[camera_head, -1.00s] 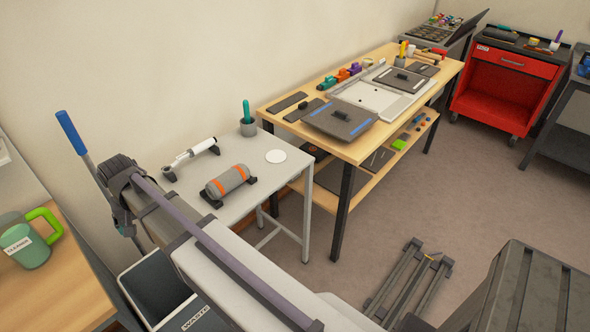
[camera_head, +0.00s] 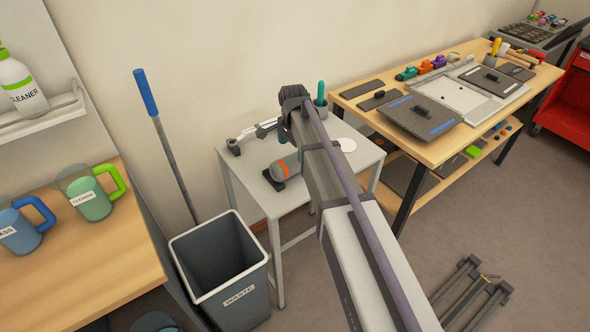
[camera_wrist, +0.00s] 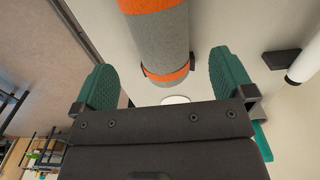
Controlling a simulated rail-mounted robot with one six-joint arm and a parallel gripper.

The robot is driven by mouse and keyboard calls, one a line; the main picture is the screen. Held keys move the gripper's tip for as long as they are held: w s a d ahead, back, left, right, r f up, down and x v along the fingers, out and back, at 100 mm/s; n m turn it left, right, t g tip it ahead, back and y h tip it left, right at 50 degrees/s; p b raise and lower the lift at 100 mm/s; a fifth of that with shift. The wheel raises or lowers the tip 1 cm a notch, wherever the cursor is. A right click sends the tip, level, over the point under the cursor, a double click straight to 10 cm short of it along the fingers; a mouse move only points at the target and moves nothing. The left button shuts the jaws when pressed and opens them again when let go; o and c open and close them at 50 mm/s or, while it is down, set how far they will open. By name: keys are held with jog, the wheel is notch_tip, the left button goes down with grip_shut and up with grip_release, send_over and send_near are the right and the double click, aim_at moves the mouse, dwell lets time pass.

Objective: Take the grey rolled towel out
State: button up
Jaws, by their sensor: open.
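The grey rolled towel (camera_head: 284,168) with orange bands lies in a dark holder on the small white table (camera_head: 245,191). My arm hides its right part in the head view. In the wrist view the towel (camera_wrist: 163,45) stretches from the top edge down between my fingers, with an orange band near its lower end. My gripper (camera_wrist: 167,85) is open, one green finger on each side of the towel. The fingers look apart from it, and nothing is held.
A white roll on a holder (camera_head: 252,133) lies left of the towel. A waste bin (camera_head: 220,270) stands on the floor at the table's left. A wooden workbench (camera_head: 440,145) stands right.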

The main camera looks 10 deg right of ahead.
aim_at(293, 165)
notch_tip(293, 165, down, 8)
jog(key=b, duration=0.6)
jog(key=shift+f+b, duration=0.15)
jog(key=shift+b, duration=0.15)
jog(key=shift+r, duration=0.2)
jog(key=shift+c, duration=0.2)
jog(key=c, duration=1)
